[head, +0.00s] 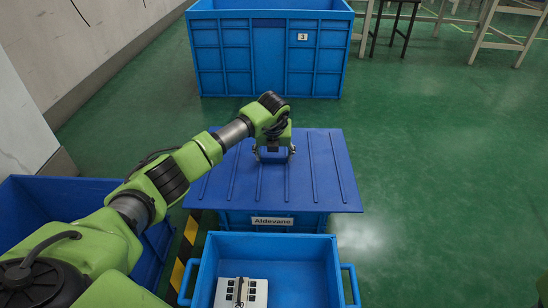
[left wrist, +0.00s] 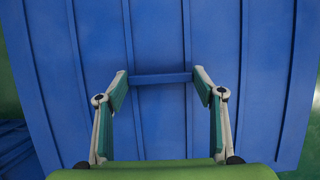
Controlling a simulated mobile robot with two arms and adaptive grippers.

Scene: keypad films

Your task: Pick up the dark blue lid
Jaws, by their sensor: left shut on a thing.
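The dark blue lid (head: 325,180) is a broad ribbed panel lying on top of a blue crate (head: 270,218) labelled "Aldevane". The lid fills most of the left wrist view (left wrist: 265,60). A raised bar handle (left wrist: 160,78) crosses its middle. My left gripper (head: 274,152) is above the lid's centre. In the left wrist view its fingers (left wrist: 161,85) are at the two ends of the handle, shut on it from both sides. I cannot tell whether the lid is lifted off the crate. My right gripper is not in view.
A blue bin (head: 350,285) holding a white keypad device (head: 241,292) stands in front. A large blue container (head: 268,60) marked "3" is behind. Another dark blue bin (head: 40,200) is at the left. Green floor (head: 450,180) is clear at the right.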

